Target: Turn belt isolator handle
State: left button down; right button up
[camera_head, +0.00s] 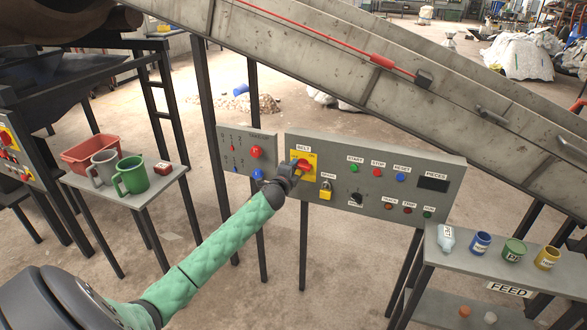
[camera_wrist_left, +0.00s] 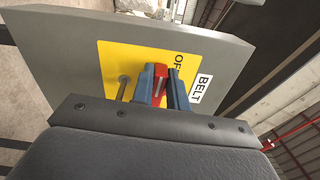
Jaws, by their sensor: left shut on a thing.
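The belt isolator has a red handle (camera_head: 303,164) on a yellow plate (camera_head: 312,161), under a BELT label on the grey control panel (camera_head: 373,147). My left gripper (camera_head: 297,171) reaches the handle from the front left and covers part of it. In the left wrist view, the two blue fingers (camera_wrist_left: 160,88) are closed on either side of the red handle (camera_wrist_left: 159,80). Part of an "OF" marking shows on the yellow plate (camera_wrist_left: 118,65) beside it. The lower part of the handle is hidden. My right gripper is not in view.
A yellow padlock (camera_head: 326,192) hangs just below right of the isolator. Buttons and a black knob (camera_head: 355,198) sit further right. A smaller panel (camera_head: 246,153) stands close on the left. The conveyor (camera_head: 360,75) slopes above. A shelf (camera_head: 500,265) with small containers is at right.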

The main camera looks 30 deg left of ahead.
pick_arm(q)
jog(key=shift+a+f+n, duration=0.1)
jog(key=shift+f+n, duration=0.05)
jog(key=shift+n, duration=0.35)
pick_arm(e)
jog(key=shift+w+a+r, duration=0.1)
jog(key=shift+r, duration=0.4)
pick_arm(q)
jog(key=c, duration=1.4)
grip_release()
